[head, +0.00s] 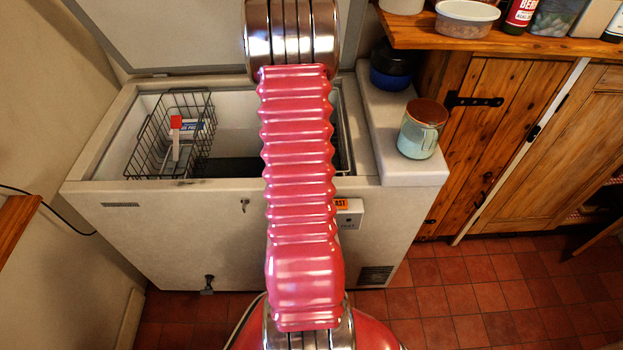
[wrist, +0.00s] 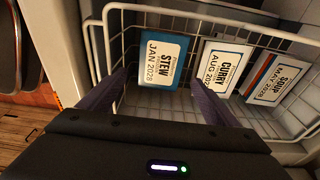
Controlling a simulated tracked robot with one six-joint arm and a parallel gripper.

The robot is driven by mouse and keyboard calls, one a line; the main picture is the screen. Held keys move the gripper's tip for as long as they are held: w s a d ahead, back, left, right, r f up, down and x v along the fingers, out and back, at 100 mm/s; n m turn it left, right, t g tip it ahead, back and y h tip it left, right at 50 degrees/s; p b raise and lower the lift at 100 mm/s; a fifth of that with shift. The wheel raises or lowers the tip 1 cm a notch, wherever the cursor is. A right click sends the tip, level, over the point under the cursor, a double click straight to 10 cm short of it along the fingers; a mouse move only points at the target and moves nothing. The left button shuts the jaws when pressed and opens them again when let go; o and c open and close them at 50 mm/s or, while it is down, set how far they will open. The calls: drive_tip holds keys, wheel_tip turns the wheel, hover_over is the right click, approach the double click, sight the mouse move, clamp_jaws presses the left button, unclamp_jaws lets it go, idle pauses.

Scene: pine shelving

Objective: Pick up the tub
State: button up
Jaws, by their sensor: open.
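A CURRY tub (wrist: 222,62) lies right of the right finger, and a SOUP tub (wrist: 276,80) farther right. In the head view my arm hides the gripper and these tubs. A clear tub with a white lid (head: 467,20) stands on the wooden counter.
The open chest freezer (head: 150,235) has a dark wire basket (head: 145,135) at left, holding a red-topped item and a white-and-blue pack. A teal-and-brown mug (head: 420,135) and a dark blue jar (head: 390,70) stand on the freezer's right ledge. Wooden cupboards (head: 490,120) stand at right.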

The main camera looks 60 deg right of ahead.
drive_tip(key=f, duration=0.4)
drive_tip(key=shift+s+d+f, duration=0.15)
drive_tip(key=shift+s+f, duration=0.15)
drive_tip(key=shift+f, duration=0.1)
drive_tip(key=shift+f, duration=0.1)
drive_tip(key=shift+s+d+f, duration=0.1)
drive_tip(key=shift+s+f, duration=0.05)
drive_tip(key=shift+f, duration=1.1)
drive_tip(key=shift+s+d+f, duration=0.1)
drive_tip(key=shift+f, duration=1.15)
drive_tip(key=shift+c, duration=0.3)
drive_tip(key=c, duration=1.2)
drive_tip(key=shift+r, duration=0.2)
wheel_tip(320, 180, up, 18)
drive_tip(key=shift+f, duration=0.15)
